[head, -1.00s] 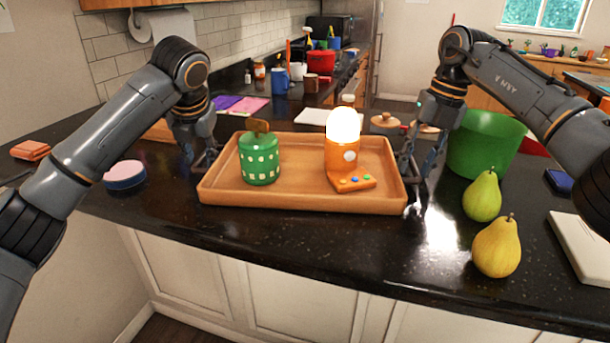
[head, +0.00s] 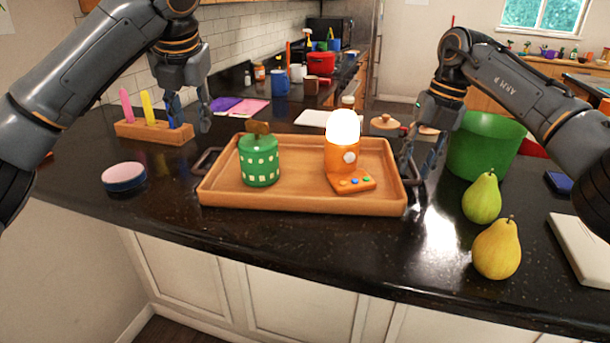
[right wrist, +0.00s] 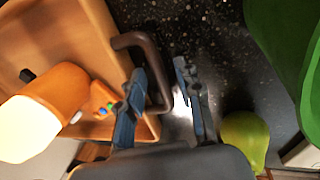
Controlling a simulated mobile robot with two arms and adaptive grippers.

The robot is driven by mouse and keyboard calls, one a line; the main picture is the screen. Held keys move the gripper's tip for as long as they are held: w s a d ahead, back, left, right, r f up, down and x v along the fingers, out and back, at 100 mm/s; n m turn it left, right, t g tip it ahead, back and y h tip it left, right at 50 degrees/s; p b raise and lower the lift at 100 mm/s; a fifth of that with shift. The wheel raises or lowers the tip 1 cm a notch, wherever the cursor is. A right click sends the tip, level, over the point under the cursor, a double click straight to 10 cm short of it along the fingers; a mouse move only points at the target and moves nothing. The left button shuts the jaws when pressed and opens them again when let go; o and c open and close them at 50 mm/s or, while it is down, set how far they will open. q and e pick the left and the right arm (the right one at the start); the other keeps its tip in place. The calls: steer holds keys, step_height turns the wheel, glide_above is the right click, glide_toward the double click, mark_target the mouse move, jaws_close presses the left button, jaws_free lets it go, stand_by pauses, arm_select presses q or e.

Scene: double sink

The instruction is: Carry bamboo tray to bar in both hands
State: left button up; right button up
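The bamboo tray (head: 300,197) rests on the dark counter, carrying a green dotted pot (head: 260,165) and an orange lamp (head: 342,157) with a glowing top. Its left handle (head: 203,162) is free. My left gripper (head: 190,122) is open and empty, raised behind and left of that handle. My right gripper (head: 418,165) is at the tray's right end. In the right wrist view its fingers (right wrist: 162,95) are apart, with the dark right handle (right wrist: 150,62) beside and partly between them; I see no firm grip. The lamp (right wrist: 50,100) also shows there.
A pink-topped round dish (head: 124,176) is left of the tray. A green bowl (head: 485,140) and two pears (head: 482,196) stand close on the right. A strip before the tray is clear.

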step_height(320, 180, up, 7)
steer(key=d, duration=0.1)
steer(key=shift+d+r, duration=0.15)
steer(key=shift+d, duration=0.05)
stand_by(0.5)
